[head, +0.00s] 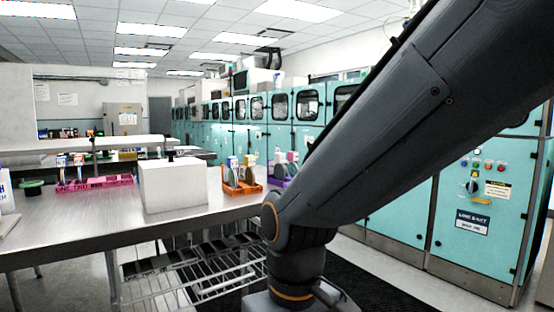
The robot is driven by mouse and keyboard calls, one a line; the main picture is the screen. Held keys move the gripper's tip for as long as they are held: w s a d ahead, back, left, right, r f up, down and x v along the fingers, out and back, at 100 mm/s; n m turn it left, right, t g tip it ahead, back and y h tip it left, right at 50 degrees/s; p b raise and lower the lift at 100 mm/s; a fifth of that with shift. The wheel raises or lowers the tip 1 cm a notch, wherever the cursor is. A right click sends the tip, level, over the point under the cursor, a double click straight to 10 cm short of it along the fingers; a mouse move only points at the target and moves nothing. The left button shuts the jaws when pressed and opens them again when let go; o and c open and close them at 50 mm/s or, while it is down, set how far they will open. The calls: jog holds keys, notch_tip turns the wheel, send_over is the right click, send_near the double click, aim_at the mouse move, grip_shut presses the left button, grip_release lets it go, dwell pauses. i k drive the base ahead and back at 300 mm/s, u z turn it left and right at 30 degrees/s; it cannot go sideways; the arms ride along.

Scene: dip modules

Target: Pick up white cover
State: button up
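The white cover (173,187) looks like a plain white box with a small dark knob on top. It sits on the metal table (90,228), left of the centre of the head view and near the table's front edge. My arm crosses the right half of the view, with its dark links running from the upper right down to a joint near the bottom middle. My gripper is not in view, and nothing is seen touching the cover.
A pink tray (96,184) stands left of the cover. An orange rack (241,186) and a purple rack (281,181) stand to its right. A green round item (32,187) lies at the far left. Teal cabinets (400,215) line the right side. Bare table lies in front.

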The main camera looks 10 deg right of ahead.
aim_at(172, 182)
jog(key=k, duration=0.3)
jog(key=z, duration=0.35)
jog(key=i, duration=0.65)
jog(key=u, duration=1.05)
jog(key=i, duration=0.5)
jog(key=u, duration=0.55)
